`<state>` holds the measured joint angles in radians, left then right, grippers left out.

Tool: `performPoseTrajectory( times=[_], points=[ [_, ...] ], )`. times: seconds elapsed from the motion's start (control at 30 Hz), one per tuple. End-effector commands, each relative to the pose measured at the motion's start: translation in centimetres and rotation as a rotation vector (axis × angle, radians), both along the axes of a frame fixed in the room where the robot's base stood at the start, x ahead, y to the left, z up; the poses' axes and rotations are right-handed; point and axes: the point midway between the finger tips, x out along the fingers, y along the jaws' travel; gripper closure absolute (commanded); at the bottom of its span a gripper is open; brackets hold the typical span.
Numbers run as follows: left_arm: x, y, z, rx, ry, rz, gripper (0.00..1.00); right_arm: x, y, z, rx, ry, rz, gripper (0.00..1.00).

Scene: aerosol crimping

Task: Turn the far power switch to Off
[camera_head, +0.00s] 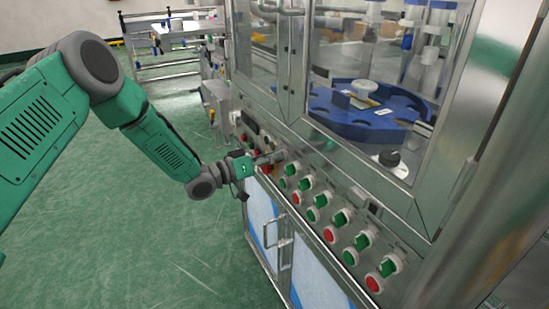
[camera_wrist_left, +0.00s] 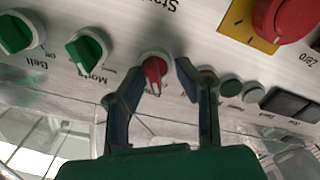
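A red rotary switch (camera_wrist_left: 153,72) with a pointer handle is on the machine's control panel in the left wrist view. Its handle points roughly toward my gripper's palm. My left gripper (camera_wrist_left: 161,68) is open, with one fingertip on each side of this red switch. The left finger is close to it and the right finger shows a gap; contact cannot be told. In the head view my left gripper (camera_head: 264,160) is at the far end of the panel and covers the switch there. The label beside the switch is only partly readable. My right gripper is not in view.
A red knob on a yellow plate (camera_wrist_left: 240,22), green switches (camera_wrist_left: 88,50) and round buttons (camera_wrist_left: 230,87) are close by. In the head view, rows of green switches and red buttons (camera_head: 330,235) run toward me. Cabinet handles (camera_head: 280,240) stick out below. Green floor (camera_head: 150,240) is free at left.

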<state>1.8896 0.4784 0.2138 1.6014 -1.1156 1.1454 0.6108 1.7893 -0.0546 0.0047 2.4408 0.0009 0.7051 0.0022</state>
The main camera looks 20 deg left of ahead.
Motion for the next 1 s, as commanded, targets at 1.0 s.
performPoseTrajectory(
  times=[1.0],
  points=[
    [-9.3,7.5,-0.3,0.0,0.003,0.0,0.72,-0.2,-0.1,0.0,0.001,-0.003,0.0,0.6]
  ],
)
